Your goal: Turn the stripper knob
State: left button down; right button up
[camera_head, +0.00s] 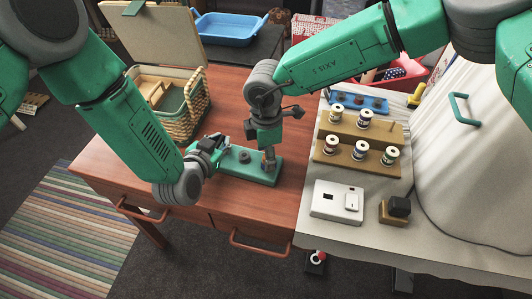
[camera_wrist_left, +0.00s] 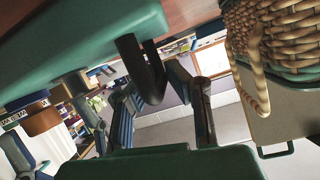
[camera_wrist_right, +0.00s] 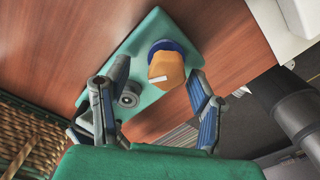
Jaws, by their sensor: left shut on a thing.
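A green base plate (camera_head: 248,167) lies on the wooden table; in the right wrist view its bare top (camera_wrist_right: 150,40) shows. On it stands a tan faceted knob (camera_wrist_right: 166,68) with a white mark and a blue collar. A grey round piece (camera_wrist_right: 129,96) sits beside it. My right gripper (camera_head: 268,146) points down over the knob; its fingers (camera_wrist_right: 155,108) are spread to either side, apart from it. My left gripper (camera_head: 216,143) is at the plate's left end, shut on a dark bent handle (camera_wrist_left: 150,72). Its exact contact is partly hidden.
An open wicker basket (camera_head: 185,115) stands behind my left gripper. To the right are wooden racks (camera_head: 345,160) with several thread spools, a white box (camera_head: 328,200) and a black block (camera_head: 400,207). A blue tray (camera_head: 228,30) is at the back. The table front is clear.

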pick_arm(q)
jog(key=shift+a+f, duration=0.1)
jog(key=shift+f, duration=0.05)
jog(key=shift+a, duration=0.15)
pick_arm(e)
notch_tip(320, 180, up, 12)
dwell(0.4)
pick_arm(q)
jog(key=shift+w, duration=0.1)
jog(key=c, duration=1.5)
grip_release()
pick_arm(e)
notch_tip(320, 180, up, 7)
jog(key=shift+f, duration=0.1)
